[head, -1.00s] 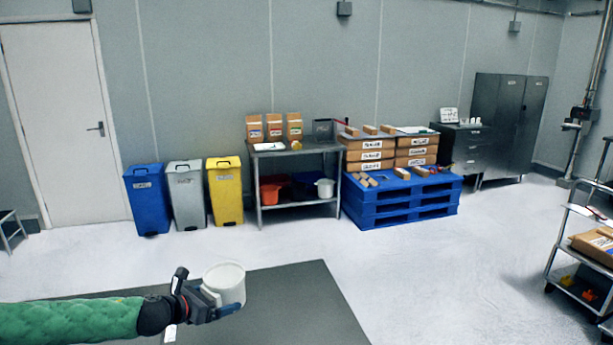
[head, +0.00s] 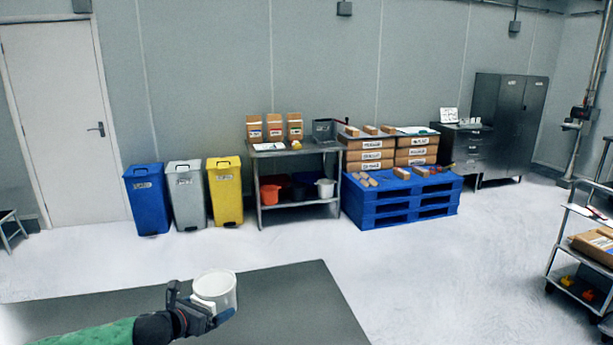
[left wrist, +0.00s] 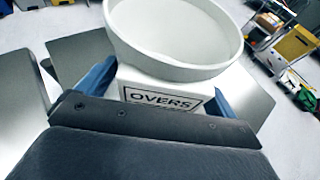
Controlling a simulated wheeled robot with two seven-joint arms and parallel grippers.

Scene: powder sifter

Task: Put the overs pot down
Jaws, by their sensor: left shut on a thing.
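The overs pot (head: 217,290) is a white round pot with an open top, in the lower left of the head view. My left gripper (head: 208,317) is shut on it, one finger on each side. In the left wrist view the pot (left wrist: 170,75) fills the upper middle, with its OVERS label facing the camera and its inside pale. The blue fingers of my left gripper (left wrist: 152,85) clasp its sides. The pot is over the dark grey surface (head: 300,310); I cannot tell whether it touches it. My right gripper is not in view.
The dark surface is bare to the right of the pot. Beyond the floor stand blue, grey and yellow bins (head: 225,192), a steel table (head: 300,150) with bags and tubs, and a blue pallet (head: 400,200) with boxes. A trolley (head: 585,255) stands at the right.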

